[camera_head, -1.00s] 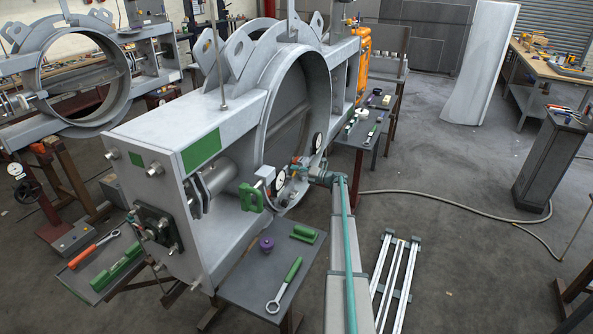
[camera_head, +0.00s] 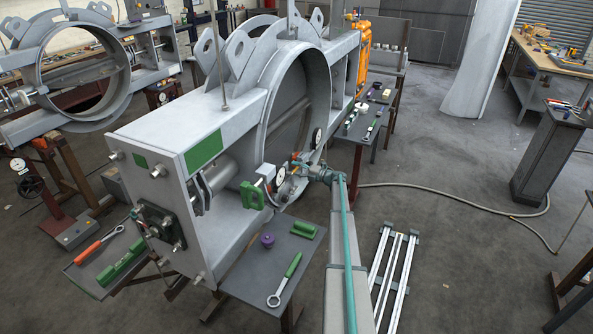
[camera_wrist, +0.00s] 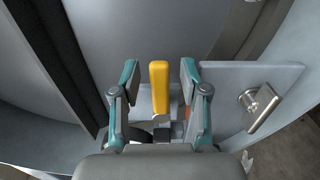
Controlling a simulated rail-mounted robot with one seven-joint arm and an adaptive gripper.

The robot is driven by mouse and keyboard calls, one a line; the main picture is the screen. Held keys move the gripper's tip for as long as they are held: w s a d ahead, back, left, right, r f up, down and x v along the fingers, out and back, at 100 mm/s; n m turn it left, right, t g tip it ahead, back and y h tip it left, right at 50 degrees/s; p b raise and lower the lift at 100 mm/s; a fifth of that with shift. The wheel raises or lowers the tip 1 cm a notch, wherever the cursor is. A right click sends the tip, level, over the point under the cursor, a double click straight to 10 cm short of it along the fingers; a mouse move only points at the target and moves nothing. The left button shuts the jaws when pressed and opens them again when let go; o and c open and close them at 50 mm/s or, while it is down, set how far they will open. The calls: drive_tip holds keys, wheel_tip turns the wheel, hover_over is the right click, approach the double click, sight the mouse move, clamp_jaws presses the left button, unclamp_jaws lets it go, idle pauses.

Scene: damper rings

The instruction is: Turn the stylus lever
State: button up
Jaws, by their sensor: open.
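A yellow upright lever-like piece (camera_wrist: 159,88) stands between the two teal fingertips of my gripper (camera_wrist: 159,72) in the wrist view. The fingers are open, one on each side, with a visible gap to it. The foot of the piece is partly hidden behind the gripper body. In the head view my gripper (camera_head: 303,168) is at the lower front of the big grey ring (camera_head: 262,126), close to a white dial gauge (camera_head: 280,175). The lever is too small to make out there.
A second dial gauge (camera_head: 317,138) sits on the ring's edge. A green clamp (camera_head: 252,195) is nearby. A small table (camera_head: 250,280) carries a purple knob and green-handled wrench.

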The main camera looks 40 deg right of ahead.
drive_tip(key=shift+s+d, duration=0.1)
drive_tip(key=shift+s, duration=0.05)
drive_tip(key=shift+v, duration=0.8)
drive_tip(key=shift+s, duration=0.15)
drive_tip(key=v, duration=0.5)
drive_tip(key=shift+s+d, duration=0.2)
drive_tip(key=shift+s, duration=0.1)
idle(0.3)
